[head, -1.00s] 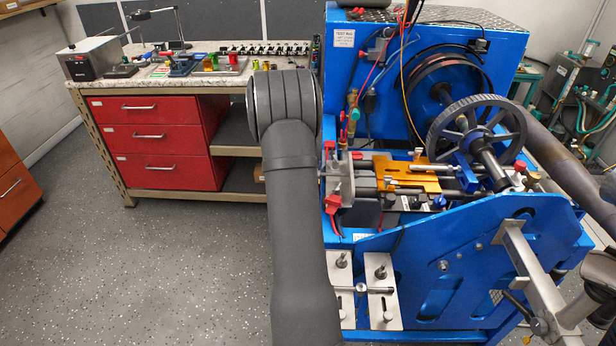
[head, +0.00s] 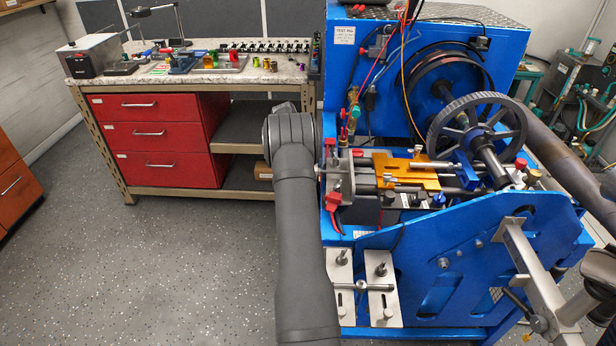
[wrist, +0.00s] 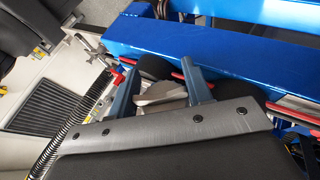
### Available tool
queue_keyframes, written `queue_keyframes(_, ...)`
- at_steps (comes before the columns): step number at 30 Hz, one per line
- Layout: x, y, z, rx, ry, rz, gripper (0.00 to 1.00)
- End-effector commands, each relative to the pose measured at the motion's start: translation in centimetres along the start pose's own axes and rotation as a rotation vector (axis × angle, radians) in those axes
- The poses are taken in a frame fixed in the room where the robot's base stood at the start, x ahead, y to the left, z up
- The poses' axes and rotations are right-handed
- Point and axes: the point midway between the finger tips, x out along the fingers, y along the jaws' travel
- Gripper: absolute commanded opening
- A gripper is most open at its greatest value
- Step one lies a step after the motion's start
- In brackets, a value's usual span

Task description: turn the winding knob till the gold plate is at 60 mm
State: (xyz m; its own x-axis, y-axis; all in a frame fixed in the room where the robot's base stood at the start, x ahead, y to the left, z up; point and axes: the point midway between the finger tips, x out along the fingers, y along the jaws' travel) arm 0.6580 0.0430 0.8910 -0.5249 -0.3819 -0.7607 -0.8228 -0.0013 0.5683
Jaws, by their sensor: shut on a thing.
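The gold plate (head: 408,172) sits on the slide rails, right of a grey metal end bracket (head: 345,178), in the head view. A shaft end shows left of that bracket, beside my arm. In the wrist view my gripper (wrist: 164,84) has its two blue-grey fingers on either side of a pale grey metal piece (wrist: 158,97), apparently the winding knob, and is shut on it. My own arm hides the gripper and knob in the head view. I cannot read any millimetre scale, so the plate's exact position cannot be told.
The blue test rig (head: 470,260) fills the right side, with a black spoked wheel (head: 478,135) and hanging wires above the rails. A workbench with red drawers (head: 150,138) stands behind left. The floor at left is clear.

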Motion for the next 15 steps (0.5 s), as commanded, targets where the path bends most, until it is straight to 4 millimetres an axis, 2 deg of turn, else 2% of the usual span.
queue_keyframes(15, 0.08, 0.11, -0.18, -0.026, 0.002, 0.070, 0.23)
